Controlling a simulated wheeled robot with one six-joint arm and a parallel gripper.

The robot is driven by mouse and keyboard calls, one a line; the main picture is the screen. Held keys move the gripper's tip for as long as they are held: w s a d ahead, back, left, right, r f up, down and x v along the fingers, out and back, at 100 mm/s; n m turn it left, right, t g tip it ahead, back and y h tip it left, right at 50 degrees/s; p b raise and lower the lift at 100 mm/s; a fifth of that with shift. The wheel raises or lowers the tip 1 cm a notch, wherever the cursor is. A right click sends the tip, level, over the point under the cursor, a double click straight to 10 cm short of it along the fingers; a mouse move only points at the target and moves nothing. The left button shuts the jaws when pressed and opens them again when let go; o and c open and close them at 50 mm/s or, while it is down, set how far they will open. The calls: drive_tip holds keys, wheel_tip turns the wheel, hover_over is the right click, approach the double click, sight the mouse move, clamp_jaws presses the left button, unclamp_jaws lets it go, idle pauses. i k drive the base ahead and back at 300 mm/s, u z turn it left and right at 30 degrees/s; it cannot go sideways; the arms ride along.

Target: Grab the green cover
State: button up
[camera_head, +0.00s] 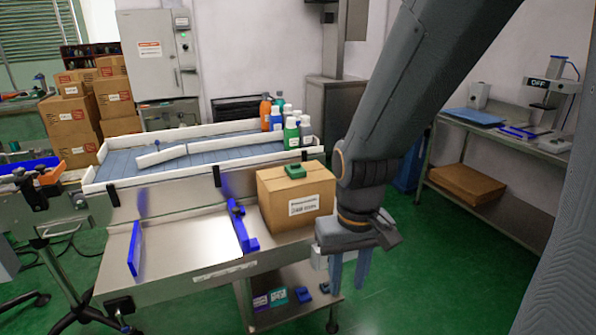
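A small dark green piece (295,171), which looks like the green cover, lies on top of a cardboard box (297,203) with a white label. The box stands on the metal table beside the blue guide. My gripper (349,284) hangs pointing down to the right of the box and lower than its top. Its two blue-grey fingers are apart, with nothing seen between them. My gripper and the green piece are clearly apart.
A blue guide (241,226) and a blue plate (134,248) stand on the metal table (190,245). Several bottles (291,133) stand at the conveyor's (200,155) right end. A side bench (500,130) is at right. My arm covers the middle right.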

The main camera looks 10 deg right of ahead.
sight(296, 170)
drive_tip(key=z, duration=0.4)
drive_tip(key=i, duration=1.35)
drive_tip(key=u, duration=0.2)
